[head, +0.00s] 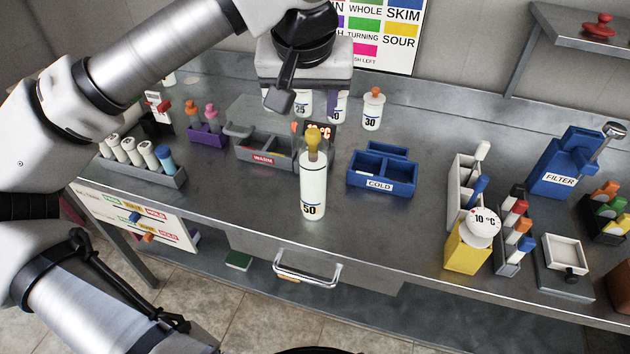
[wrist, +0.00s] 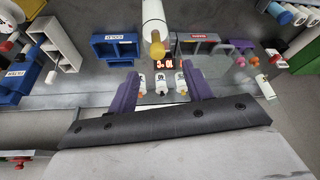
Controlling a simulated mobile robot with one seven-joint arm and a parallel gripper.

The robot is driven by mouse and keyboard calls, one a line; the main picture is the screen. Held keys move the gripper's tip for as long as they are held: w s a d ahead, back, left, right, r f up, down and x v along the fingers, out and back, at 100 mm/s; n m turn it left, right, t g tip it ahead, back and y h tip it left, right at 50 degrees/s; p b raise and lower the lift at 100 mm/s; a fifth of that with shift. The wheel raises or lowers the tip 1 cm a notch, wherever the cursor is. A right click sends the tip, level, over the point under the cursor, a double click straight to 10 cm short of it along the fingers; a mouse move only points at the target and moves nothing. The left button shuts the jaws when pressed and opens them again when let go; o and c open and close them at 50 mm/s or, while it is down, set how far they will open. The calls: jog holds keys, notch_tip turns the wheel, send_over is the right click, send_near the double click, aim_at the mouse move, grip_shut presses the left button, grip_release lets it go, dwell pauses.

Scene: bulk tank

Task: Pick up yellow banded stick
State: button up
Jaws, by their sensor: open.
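My gripper (head: 306,108) hangs over the back middle of the steel bench, behind the white bottle marked 50. In the wrist view its two purple fingers stand wide apart with nothing held between them (wrist: 161,88). I cannot make out a yellow band on any stick. A grey rack (head: 150,172) at the left holds several white sticks and a blue one. A grey holder (head: 508,262) at the right holds sticks with dark, red, blue and orange ends. A pale holder (head: 458,200) beside it has a white and a blue stick. My gripper is apart from all of them.
The white bottle (head: 313,190) with a yellow top stands upright near the bench front. The grey WARM tray (head: 262,158) and blue COLD tray (head: 380,183) flank it. A yellow block (head: 466,252) bears a 10 °C dial. Open bench lies between the COLD tray and pale holder.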

aim_at(313, 132)
jog(key=p+x, duration=0.1)
jog(key=x, duration=0.3)
jog(key=shift+w+d+f, duration=0.1)
jog(key=shift+w+d, duration=0.05)
jog(key=shift+w, duration=0.05)
jog(key=p+x, duration=0.1)
jog(key=x, duration=0.3)
jog(key=shift+w+d+p, duration=0.15)
jog(key=shift+w+p, duration=0.05)
jog(key=shift+p, duration=0.2)
grip_shut()
